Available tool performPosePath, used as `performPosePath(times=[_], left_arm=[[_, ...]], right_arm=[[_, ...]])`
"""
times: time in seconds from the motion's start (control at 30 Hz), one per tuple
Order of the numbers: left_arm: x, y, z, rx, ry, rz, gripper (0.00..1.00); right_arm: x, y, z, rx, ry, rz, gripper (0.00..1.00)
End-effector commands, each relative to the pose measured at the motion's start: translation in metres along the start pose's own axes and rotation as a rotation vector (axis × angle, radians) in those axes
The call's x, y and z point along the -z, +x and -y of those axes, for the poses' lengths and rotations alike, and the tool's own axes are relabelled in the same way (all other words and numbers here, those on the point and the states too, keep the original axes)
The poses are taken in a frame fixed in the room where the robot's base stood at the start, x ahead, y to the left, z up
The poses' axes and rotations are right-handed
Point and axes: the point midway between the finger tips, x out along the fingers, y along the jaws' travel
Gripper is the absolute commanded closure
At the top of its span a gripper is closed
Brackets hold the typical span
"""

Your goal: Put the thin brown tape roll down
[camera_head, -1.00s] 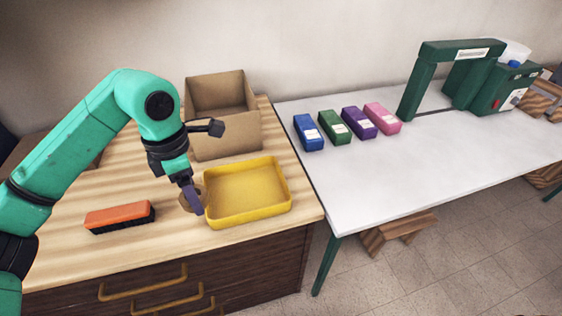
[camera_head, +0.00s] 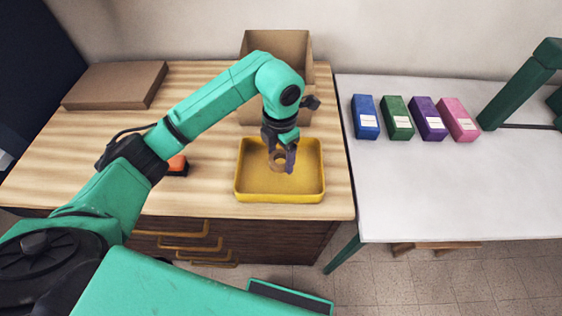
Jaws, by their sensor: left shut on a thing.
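The thin brown tape roll (camera_head: 275,163) is a small brown ring held between the fingers of my left gripper (camera_head: 281,160). The gripper is shut on it and points down over the yellow tray (camera_head: 242,195). The roll is within the tray's outline in this view. I cannot tell whether it touches the tray floor. The fingers hide part of the roll. My right gripper is not in view.
An open cardboard box (camera_head: 262,44) stands behind the tray, partly hidden by my left arm. A flat cardboard box (camera_head: 115,84) is at the back left. Blue (camera_head: 365,116), green, purple and pink boxes stand on the white table (camera_head: 440,190).

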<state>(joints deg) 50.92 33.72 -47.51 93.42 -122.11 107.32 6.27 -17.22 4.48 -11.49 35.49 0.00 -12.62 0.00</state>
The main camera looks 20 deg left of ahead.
Motion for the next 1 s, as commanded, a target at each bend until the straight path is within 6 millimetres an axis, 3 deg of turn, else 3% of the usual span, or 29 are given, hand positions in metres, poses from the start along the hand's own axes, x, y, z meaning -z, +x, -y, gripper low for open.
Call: performPosePath(times=[0.2,0.53,0.57,0.6,1.0], left_arm=[[0.001,0.035,0.001,0.002,0.000,-0.003,0.80],[0.000,0.043,0.000,-0.001,0.001,0.000,0.80],[0.000,0.042,0.000,0.000,0.001,0.000,0.15],[0.000,0.041,0.000,0.000,0.001,0.000,0.00],[-0.001,0.030,-0.001,-0.001,0.002,0.003,0.00]], right_arm=[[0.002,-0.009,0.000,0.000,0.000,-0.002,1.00],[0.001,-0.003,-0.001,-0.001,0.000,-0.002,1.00],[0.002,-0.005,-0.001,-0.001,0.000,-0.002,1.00],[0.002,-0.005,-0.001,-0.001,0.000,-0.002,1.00],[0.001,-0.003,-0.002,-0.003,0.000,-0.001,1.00]])
